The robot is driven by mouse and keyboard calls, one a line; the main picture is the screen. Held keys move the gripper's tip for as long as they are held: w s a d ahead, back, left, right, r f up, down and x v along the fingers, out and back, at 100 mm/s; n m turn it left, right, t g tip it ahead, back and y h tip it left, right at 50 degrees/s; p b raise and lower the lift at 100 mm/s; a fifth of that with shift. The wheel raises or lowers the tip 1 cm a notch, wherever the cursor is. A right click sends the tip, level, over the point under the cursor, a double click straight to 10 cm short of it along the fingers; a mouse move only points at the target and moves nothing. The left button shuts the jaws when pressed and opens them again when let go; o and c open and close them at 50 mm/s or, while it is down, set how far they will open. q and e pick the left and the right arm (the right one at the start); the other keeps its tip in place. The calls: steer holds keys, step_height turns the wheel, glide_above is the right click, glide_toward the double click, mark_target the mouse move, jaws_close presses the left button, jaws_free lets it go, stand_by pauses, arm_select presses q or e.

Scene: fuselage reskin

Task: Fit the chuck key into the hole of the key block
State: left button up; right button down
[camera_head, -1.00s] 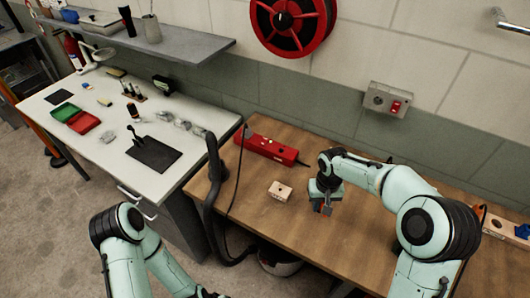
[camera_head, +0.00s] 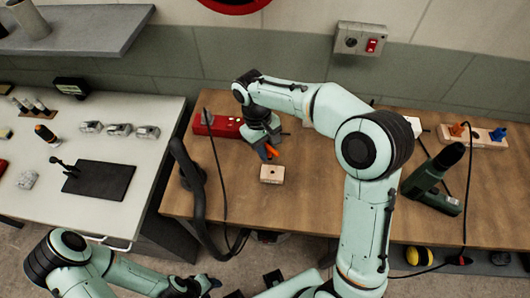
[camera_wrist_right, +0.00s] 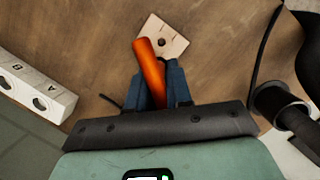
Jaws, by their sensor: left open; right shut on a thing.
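The key block (camera_head: 271,174) is a small light-wood block with a dark hole in its top, lying on the wooden bench. It also shows at the top of the right wrist view (camera_wrist_right: 172,32). My right gripper (camera_head: 268,152) is shut on the orange chuck key (camera_head: 272,151), just behind the block in the head view. In the wrist view the orange key (camera_wrist_right: 149,68) leans at an angle between the fingers; its end appears close beside the hole. Whether it touches the block is unclear. My left gripper (camera_head: 252,287) is open and empty at the bottom edge, partly cut off.
A red box (camera_head: 217,125) lies behind-left of the block. A black hose (camera_head: 188,180) and cable run along the bench's left edge.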

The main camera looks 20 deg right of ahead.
steer(key=shift+s+r+n+g, duration=0.15)
steer(key=shift+s+r, duration=0.05)
steer(key=shift+s, duration=0.25)
steer(key=shift+s+r+n+g, duration=0.15)
steer(key=shift+s+r, duration=0.05)
steer(key=shift+s, duration=0.2)
steer(key=shift+s+r+b, duration=0.15)
steer(key=shift+r+b, duration=0.15)
steer(key=shift+r, duration=0.05)
steer(key=shift+d+r, duration=0.1)
steer(key=shift+r, duration=0.05)
arm_select(q)
steer(key=shift+s+a+f, duration=0.1)
steer(key=shift+s+f, duration=0.05)
steer(key=shift+f, duration=0.5)
